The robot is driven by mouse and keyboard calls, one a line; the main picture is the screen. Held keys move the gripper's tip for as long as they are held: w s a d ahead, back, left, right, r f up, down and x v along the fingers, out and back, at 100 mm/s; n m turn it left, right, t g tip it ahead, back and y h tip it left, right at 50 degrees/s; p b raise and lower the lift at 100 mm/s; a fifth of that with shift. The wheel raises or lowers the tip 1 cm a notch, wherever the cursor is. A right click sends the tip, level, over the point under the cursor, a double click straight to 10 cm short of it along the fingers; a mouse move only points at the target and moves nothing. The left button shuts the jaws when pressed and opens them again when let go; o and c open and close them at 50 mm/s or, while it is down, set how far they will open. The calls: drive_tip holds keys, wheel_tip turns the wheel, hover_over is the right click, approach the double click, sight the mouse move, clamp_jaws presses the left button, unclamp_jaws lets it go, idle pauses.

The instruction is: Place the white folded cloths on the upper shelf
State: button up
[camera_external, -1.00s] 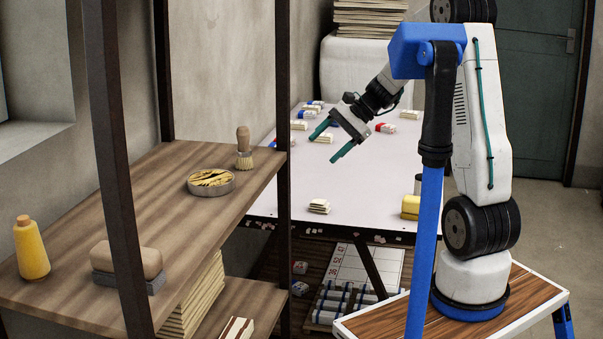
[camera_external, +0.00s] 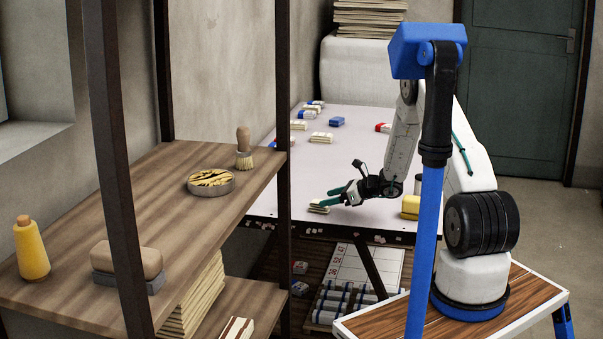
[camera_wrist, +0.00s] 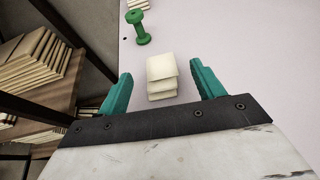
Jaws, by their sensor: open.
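A small white folded cloth (camera_wrist: 162,76) lies on the white table (camera_wrist: 230,50) between the two teal fingers of my open gripper (camera_wrist: 160,90) in the wrist view. In the external view, my gripper (camera_external: 330,198) is low at the table's near edge, and the cloth (camera_external: 318,207) is partly hidden by the fingers. Other white folded cloths, one of them (camera_external: 321,137), lie farther back on the table. The upper wooden shelf (camera_external: 150,205) is to the left of the table.
The shelf holds a yellow bottle (camera_external: 31,250), a brush (camera_external: 244,150), a round dish (camera_external: 211,182) and a tan block (camera_external: 127,258). Dark posts (camera_external: 284,120) stand at its corners. A green spool-shaped object (camera_wrist: 138,27) stands beyond the cloth.

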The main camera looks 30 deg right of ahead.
sight(316, 201)
drive_tip(key=x, duration=0.6)
drive_tip(key=shift+s+f, duration=0.15)
drive_tip(key=shift+f, duration=0.1)
drive_tip(key=c, duration=1.1)
drive_tip(key=shift+r, duration=0.15)
